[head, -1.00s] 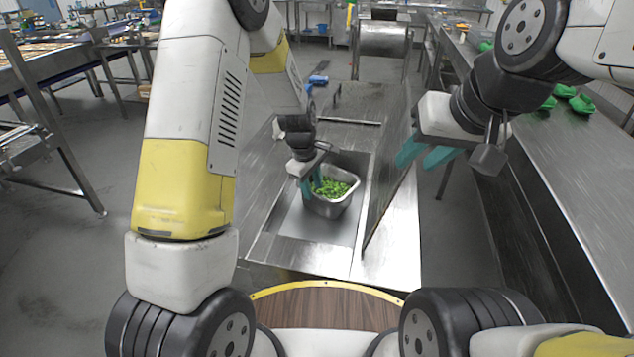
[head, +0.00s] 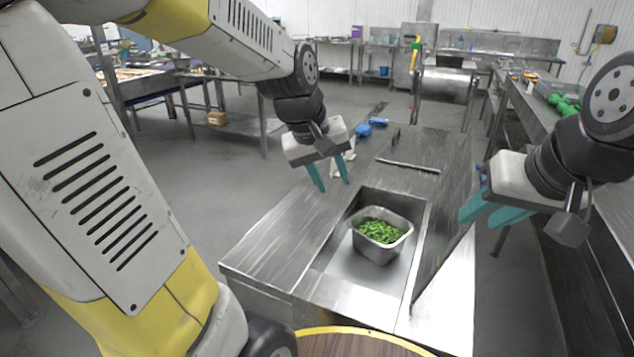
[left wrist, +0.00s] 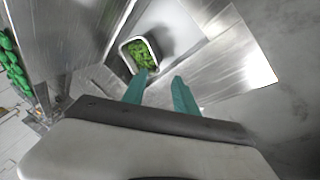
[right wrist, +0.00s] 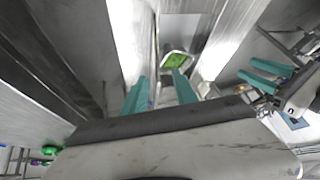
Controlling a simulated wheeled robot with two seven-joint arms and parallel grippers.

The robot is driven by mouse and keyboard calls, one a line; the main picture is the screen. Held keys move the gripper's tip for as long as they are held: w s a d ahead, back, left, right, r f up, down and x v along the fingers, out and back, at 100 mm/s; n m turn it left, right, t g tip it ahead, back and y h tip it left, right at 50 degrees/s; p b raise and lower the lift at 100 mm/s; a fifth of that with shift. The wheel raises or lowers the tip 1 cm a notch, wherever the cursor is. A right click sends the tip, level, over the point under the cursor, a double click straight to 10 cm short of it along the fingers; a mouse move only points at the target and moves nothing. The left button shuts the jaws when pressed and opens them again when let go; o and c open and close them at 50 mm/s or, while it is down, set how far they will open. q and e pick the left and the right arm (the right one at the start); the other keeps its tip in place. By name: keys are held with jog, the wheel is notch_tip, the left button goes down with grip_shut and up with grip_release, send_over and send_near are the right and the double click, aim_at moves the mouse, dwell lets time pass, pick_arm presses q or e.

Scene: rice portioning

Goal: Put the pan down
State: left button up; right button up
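The steel pan (head: 379,247) holds green chopped food and sits upright in the recessed well of the metal cabinet. The pan also shows in the left wrist view (left wrist: 155,45) and in the right wrist view (right wrist: 188,60). My left gripper (head: 331,187) is above and left of the pan, apart from it, with its teal fingers spread and nothing between them. It shows in the left wrist view (left wrist: 157,88) too. My right gripper (head: 475,219) is to the right of the pan, beyond the raised lid, with its fingers apart and empty.
The metal cabinet (head: 285,230) has a raised lid panel (head: 445,215) between the well and my right gripper. A steel counter with green items (head: 564,104) runs along the right. Blue objects (head: 364,130) lie behind the cabinet. Open floor lies to the left.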

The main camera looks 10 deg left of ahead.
pick_arm(q)
jog(key=s+a+r+m, duration=0.1)
jog(key=s+r+m, duration=0.1)
jog(key=s, duration=0.3)
jog(key=s+a+r+m+t, duration=0.1)
jog(key=s+m, duration=0.1)
jog(key=s, duration=0.4)
jog(key=shift+s+a+r+m+t, duration=0.3)
jog(key=shift+a+r, duration=0.05)
jog(key=shift+r, duration=0.05)
